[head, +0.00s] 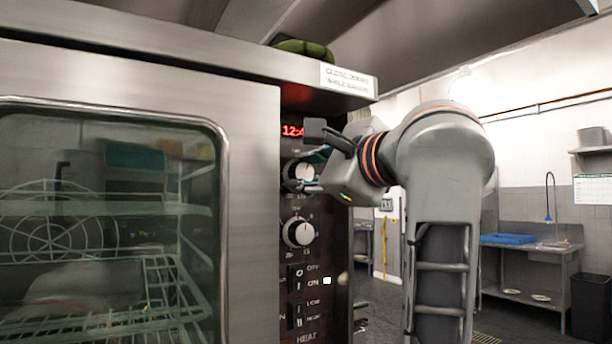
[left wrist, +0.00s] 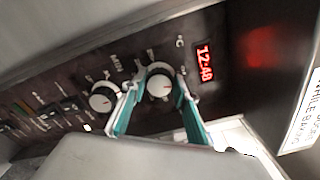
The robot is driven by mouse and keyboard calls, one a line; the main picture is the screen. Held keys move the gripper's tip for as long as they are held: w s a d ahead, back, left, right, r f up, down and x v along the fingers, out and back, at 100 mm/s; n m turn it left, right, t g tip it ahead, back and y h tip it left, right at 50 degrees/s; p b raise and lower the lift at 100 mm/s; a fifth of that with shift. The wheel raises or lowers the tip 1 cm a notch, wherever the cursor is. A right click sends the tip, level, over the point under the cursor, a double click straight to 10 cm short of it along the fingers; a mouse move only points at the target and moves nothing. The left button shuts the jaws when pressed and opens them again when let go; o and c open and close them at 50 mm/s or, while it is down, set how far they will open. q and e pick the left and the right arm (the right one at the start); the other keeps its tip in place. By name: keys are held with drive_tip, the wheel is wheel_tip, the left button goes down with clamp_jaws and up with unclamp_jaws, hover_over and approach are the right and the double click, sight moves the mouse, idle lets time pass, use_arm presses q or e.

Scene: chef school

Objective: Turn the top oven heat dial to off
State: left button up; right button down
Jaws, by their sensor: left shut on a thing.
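The top oven heat dial (head: 297,172) is a round white-faced knob on the dark control panel, below the red clock display. It also shows in the left wrist view (left wrist: 158,88). My left gripper (head: 314,171) comes to it from the right in the head view. Its teal fingers (left wrist: 155,82) are shut on the dial, one on each side, in the left wrist view. The fingers partly cover the dial in the head view, and I cannot read its exact setting. My right gripper is in neither view.
A second white dial (head: 298,233) sits just below, with rocker switches (head: 296,278) under it. The glass oven door (head: 110,220) is shut at left. A green object (head: 304,48) lies on the oven top. Floor is open at right, before a steel table (head: 530,248).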

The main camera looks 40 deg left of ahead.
use_arm(q)
drive_tip(key=shift+n, duration=1.2)
drive_tip(key=shift+n+b, duration=0.35)
drive_tip(key=shift+n, duration=0.35)
drive_tip(key=o, duration=1.1)
